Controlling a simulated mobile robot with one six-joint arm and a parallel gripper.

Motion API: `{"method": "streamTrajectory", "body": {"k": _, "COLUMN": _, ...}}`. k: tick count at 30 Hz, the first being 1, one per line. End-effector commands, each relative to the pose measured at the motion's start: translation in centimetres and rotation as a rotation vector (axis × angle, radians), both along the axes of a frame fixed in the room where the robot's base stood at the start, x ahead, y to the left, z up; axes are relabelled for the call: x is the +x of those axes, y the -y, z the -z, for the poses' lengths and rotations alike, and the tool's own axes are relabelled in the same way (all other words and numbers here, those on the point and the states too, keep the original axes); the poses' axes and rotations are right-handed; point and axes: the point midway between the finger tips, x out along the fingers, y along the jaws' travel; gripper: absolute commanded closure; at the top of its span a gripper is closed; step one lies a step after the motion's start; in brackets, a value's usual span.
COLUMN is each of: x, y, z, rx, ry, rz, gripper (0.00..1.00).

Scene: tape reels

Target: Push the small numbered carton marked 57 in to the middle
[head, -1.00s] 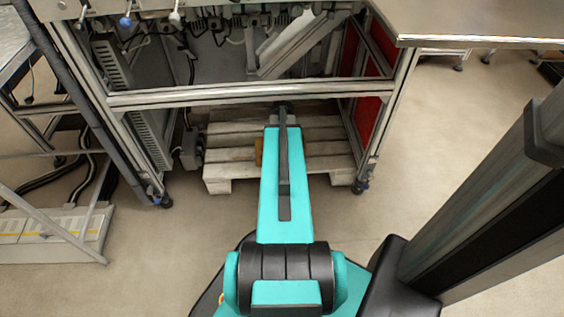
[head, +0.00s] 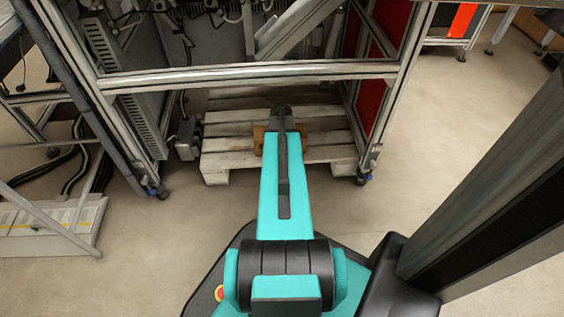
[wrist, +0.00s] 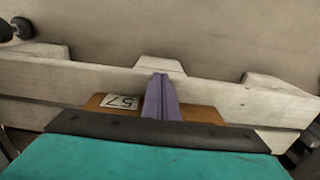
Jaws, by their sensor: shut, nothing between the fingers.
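The small carton (head: 258,139) is orange-brown and sits on the pale wooden pallet (head: 225,161) under the bench frame. In the head view my arm covers its middle, and parts show on both sides. In the wrist view the carton (wrist: 97,101) shows a white label (wrist: 121,102) reading 57 upside down. My gripper (wrist: 160,82) is shut and empty, its fingers lying across the carton's middle in the picture, right of the label. I cannot tell whether they touch it. The head view hides the fingers behind the arm.
The metal bench frame (head: 250,75) has a crossbar over the pallet and legs on both sides. A small grey box (head: 186,139) stands left of the pallet. Red panels (head: 365,110) are at the right. The floor (head: 450,130) to the right is clear.

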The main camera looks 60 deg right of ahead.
Motion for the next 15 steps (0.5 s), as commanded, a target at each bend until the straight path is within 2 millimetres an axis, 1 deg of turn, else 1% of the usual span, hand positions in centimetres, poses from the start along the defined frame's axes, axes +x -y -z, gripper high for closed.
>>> {"method": "streamTrajectory", "body": {"k": 1, "x": 0.4, "y": 0.6, "z": 0.2, "rx": -0.002, "ry": 0.001, "rz": 0.0, "gripper": 1.0}}
{"method": "streamTrajectory", "body": {"k": 6, "x": 1.0, "y": 1.3, "z": 0.1, "rx": 0.001, "ry": 0.001, "rz": 0.0, "gripper": 1.0}}
{"method": "streamTrajectory", "body": {"k": 15, "x": 1.1, "y": 1.6, "z": -0.1, "rx": 0.001, "ry": 0.001, "rz": 0.0, "gripper": 1.0}}
